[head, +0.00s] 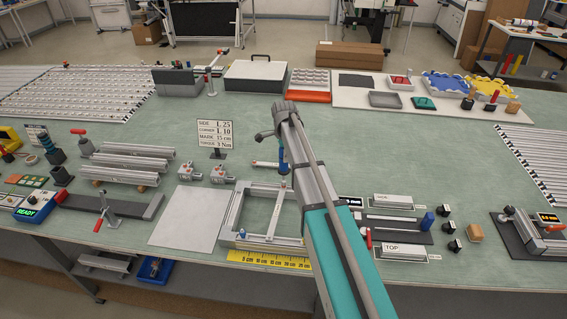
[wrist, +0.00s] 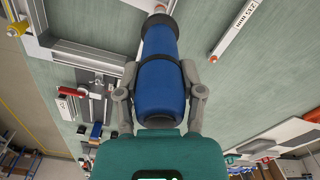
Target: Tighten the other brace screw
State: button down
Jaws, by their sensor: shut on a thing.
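My gripper (head: 283,165) is above the back right part of the aluminium frame (head: 229,218) in the head view. In the wrist view my gripper (wrist: 158,78) is shut around a blue driver-like tool (wrist: 160,55) with a dark collar, one finger on each side. The tool's tip end points to the top edge of the wrist view. A narrow brace bar (head: 275,217) runs front to back across the frame. The frame's metal profiles (wrist: 88,55) also show at upper left in the wrist view. I cannot make out the brace screws; whether the tip touches one is unclear.
A loose labelled bar (head: 265,164) lies behind the frame; it shows in the wrist view (wrist: 236,28). A white sheet (head: 190,215) lies left, a yellow ruler (head: 270,260) in front. Fixtures marked SIDE (head: 388,201) and TOP (head: 402,250) stand right. The mat behind is mostly clear.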

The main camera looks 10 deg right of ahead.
jog(key=shift+r+p, duration=1.65)
jog(key=shift+r, duration=0.15)
jog(key=shift+f, duration=0.15)
jog(key=shift+f+b, duration=1.25)
jog(key=shift+b, duration=0.15)
jog(key=shift+f+b, duration=1.1)
dwell(0.9)
jog(key=shift+s, duration=0.15)
dwell(2.5)
